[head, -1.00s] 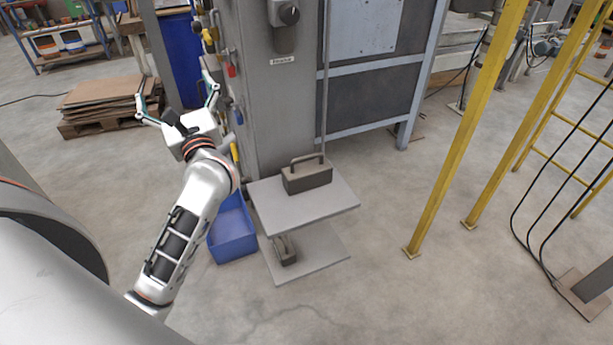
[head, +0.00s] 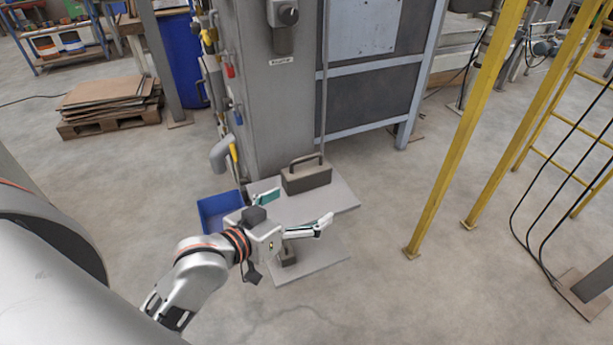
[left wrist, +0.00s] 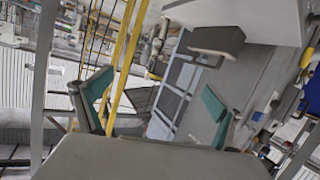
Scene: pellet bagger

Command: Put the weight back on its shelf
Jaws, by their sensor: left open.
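A dark grey block weight (head: 306,179) with a bar handle on top stands upright on the upper shelf (head: 340,197) beside the grey machine column. A smaller weight (head: 288,258) sits on the lower shelf (head: 325,258), partly hidden by my gripper. My left gripper (head: 296,210) is open and empty, with its fingers spread near the front left of the upper shelf, apart from the larger weight. In the left wrist view, a dark block weight (left wrist: 217,40) shows beyond the teal-padded fingers (left wrist: 155,98). My right gripper is not in view.
A blue bin (head: 217,208) stands on the floor left of the shelves. The grey column (head: 272,100) with levers and pipes rises behind them. A yellow post (head: 465,130) stands to the right. The floor between post and shelves is clear.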

